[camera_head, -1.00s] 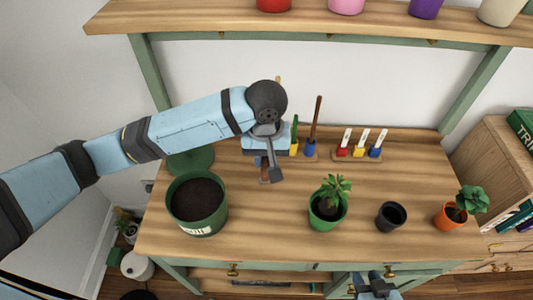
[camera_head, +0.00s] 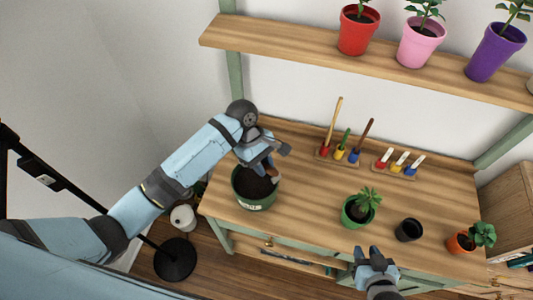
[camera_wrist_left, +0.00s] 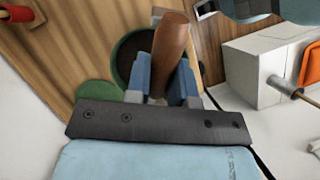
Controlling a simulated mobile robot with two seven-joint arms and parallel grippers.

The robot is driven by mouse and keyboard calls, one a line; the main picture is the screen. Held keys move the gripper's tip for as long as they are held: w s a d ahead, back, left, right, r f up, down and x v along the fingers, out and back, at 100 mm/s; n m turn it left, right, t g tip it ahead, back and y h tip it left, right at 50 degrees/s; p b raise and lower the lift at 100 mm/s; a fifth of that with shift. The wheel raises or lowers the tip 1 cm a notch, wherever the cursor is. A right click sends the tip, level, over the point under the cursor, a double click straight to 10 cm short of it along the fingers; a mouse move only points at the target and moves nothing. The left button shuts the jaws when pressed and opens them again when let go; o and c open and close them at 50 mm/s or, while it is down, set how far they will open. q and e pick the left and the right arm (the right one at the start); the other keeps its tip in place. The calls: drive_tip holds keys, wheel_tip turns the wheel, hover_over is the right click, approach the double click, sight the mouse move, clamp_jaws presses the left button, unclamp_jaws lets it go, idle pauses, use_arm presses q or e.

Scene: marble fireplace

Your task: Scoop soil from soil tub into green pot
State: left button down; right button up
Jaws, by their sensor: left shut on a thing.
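The soil tub (camera_head: 256,204), a green round tub with a white label, holds dark soil at the bench's left end. My left gripper (camera_head: 264,160) is just above the tub and shut on a scoop tool. Its brown wooden handle (camera_wrist_left: 172,45) stands between the fingers in the left wrist view. The tool's lower end is at the soil in the head view; I cannot tell whether it touches. The green pot (camera_head: 352,217) holds a leafy plant near the bench's front edge. My right gripper (camera_head: 371,256) is in front of the bench, its fingers apart and empty.
A small black pot (camera_head: 409,230) and an orange pot (camera_head: 459,244) with a plant stand right of the green pot. A tool rack (camera_head: 342,160) and a label rack (camera_head: 395,170) stand at the back. A shelf (camera_head: 360,62) with potted plants hangs above. The bench between is clear.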

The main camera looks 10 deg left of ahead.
use_arm(q)
drive_tip(key=shift+w+a+f, duration=0.1)
drive_tip(key=shift+w+f, duration=0.05)
drive_tip(key=shift+f, duration=0.35)
drive_tip(key=f+h, duration=0.1)
drive_tip(key=f, duration=0.2)
drive_tip(key=a+f+g+h+b, duration=0.1)
drive_tip(key=f, duration=0.2)
drive_tip(key=w+f+h, duration=0.1)
drive_tip(key=f, duration=0.3)
drive_tip(key=shift+a+g, duration=0.35)
drive_tip(key=shift+g, duration=0.05)
drive_tip(key=shift+s+d+r+t+y+p, duration=0.15)
drive_tip(key=shift+d+r+t+y, duration=0.15)
drive_tip(key=shift+r, duration=1.05)
drive_tip(key=shift+s+d+r+t+y+p, duration=0.2)
drive_tip(key=shift+r+y, duration=0.25)
drive_tip(key=shift+r, duration=0.95)
drive_tip(key=shift+s+d+r+t+y+p, duration=0.1)
drive_tip(key=shift+d+r+y, duration=0.25)
drive_tip(key=shift+r, duration=1)
drive_tip(key=shift+s+d+r+y, duration=0.15)
drive_tip(key=shift+r+y, duration=0.15)
drive_tip(key=t+y, duration=0.1)
drive_tip(key=d+r+t+y, duration=0.1)
drive_tip(key=shift+s+r+y, duration=0.1)
drive_tip(key=shift+s+y, duration=0.2)
